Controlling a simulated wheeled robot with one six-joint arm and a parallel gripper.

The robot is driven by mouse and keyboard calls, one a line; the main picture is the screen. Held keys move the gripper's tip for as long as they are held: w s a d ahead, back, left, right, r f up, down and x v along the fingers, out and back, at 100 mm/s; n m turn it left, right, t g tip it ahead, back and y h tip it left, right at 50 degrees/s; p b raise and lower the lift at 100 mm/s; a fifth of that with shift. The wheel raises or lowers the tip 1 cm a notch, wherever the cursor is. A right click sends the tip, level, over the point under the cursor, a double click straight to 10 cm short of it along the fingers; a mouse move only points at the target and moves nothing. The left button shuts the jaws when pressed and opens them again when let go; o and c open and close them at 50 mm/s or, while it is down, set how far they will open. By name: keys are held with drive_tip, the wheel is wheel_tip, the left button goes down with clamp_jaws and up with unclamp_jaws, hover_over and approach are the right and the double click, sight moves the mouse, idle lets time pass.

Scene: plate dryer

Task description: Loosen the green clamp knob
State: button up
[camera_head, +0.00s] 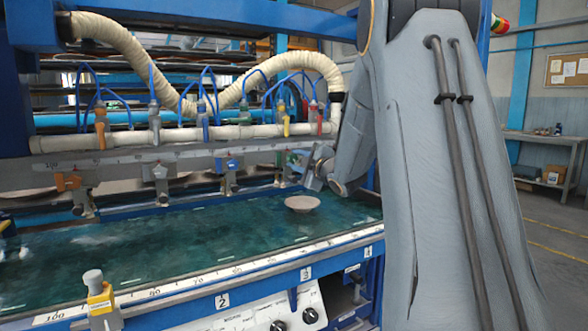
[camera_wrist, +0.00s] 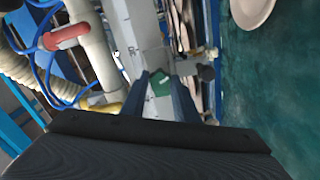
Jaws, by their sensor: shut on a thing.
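The green clamp knob (camera_wrist: 160,84) shows between the two dark fingers of my gripper (camera_wrist: 162,80) in the wrist view. The gripper is shut on the knob, and the fingers hide parts of its sides. The knob sits against the light metal rail (camera_wrist: 130,30). In the head view my gripper (camera_head: 312,170) is at the right end of the rail. The knob cannot be made out there.
A shallow round dish (camera_head: 302,203) lies on the green bed (camera_head: 180,230). Hoses and coloured valves (camera_head: 285,118) run above the rail.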

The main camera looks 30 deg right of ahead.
drive_tip(key=shift+n+b, duration=0.5)
drive_tip(key=shift+n, duration=0.1)
drive_tip(key=shift+r, duration=0.1)
drive_tip(key=o, duration=1.1)
drive_tip(key=shift+c, duration=0.2)
drive_tip(key=shift+s, duration=0.3)
drive_tip(key=s, duration=0.7)
